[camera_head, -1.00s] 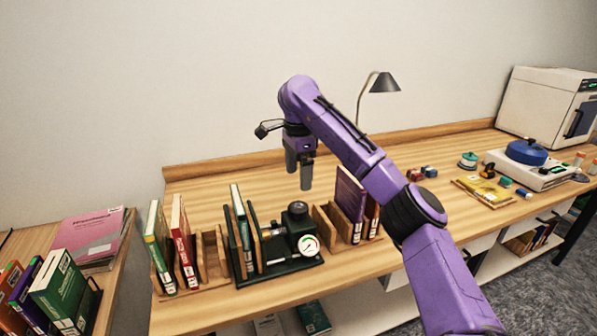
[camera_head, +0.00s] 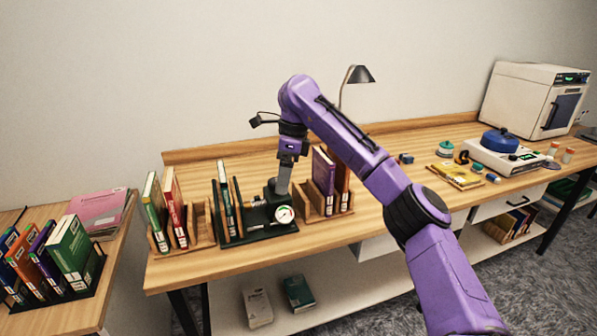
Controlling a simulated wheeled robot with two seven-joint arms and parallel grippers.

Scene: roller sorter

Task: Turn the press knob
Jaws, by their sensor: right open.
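The press (camera_head: 262,232) is a dark green frame standing on the wooden desk, with a round white gauge (camera_head: 285,215) on its front right. Upright books stand at its left end. Its dark knob (camera_head: 271,187) is on top, behind and left of the gauge, and is partly hidden by my gripper. My right gripper (camera_head: 283,187) points down with its fingers at the knob. The jaws are open, but the view is too small to tell whether they touch the knob. My left gripper is not in view.
Wooden holders with books stand left (camera_head: 200,226) and right (camera_head: 312,205) of the press. A black lamp (camera_head: 361,75) stands behind. A scale with a blue pot (camera_head: 500,141) and a white oven (camera_head: 535,98) are farther right.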

